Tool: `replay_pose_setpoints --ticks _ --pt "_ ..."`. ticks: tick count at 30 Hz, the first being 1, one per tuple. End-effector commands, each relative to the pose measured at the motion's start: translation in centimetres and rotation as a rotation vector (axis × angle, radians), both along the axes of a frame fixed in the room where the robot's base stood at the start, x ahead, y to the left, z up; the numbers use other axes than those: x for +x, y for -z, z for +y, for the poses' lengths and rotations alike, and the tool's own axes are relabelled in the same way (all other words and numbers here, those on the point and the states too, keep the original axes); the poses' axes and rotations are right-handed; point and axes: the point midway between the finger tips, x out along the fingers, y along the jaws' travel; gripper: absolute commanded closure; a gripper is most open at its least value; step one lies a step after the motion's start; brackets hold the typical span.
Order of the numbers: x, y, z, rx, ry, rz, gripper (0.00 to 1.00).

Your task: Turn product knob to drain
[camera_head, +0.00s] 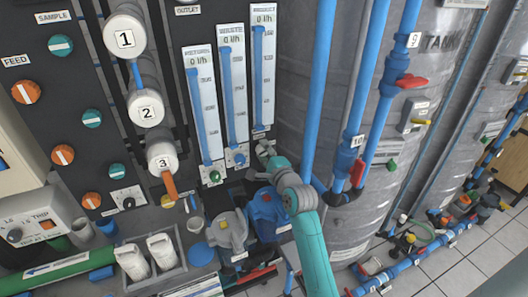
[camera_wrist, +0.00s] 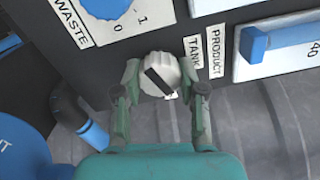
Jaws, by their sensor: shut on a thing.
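The product knob (camera_wrist: 158,72) is a small white ribbed knob with a black bar across its face, on the dark panel. In the wrist view the bar slants from upper left to lower right. Labels TANK (camera_wrist: 194,56) and PRODUCT (camera_wrist: 216,52) are to its right; a label below it is mostly hidden. My gripper (camera_wrist: 160,84) is shut on the knob, with one finger on each side. In the head view my gripper (camera_head: 266,152) reaches the panel's lower right, below the product flow meter (camera_head: 262,75), and largely hides the knob.
A blue waste knob (camera_wrist: 106,6) marked 0 and 1 is close by at upper left in the wrist view. Blue and grey pumps (camera_head: 230,232) are below.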

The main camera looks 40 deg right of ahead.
Motion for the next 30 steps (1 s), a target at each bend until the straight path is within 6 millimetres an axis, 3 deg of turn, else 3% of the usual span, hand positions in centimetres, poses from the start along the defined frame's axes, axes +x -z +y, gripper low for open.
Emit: replay_pose_setpoints --ticks 15,30 --pt "-0.01 0.20 -0.01 0.305 0.001 -0.085 0.94" --pt "-0.01 0.24 0.01 0.355 0.001 -0.098 0.94"
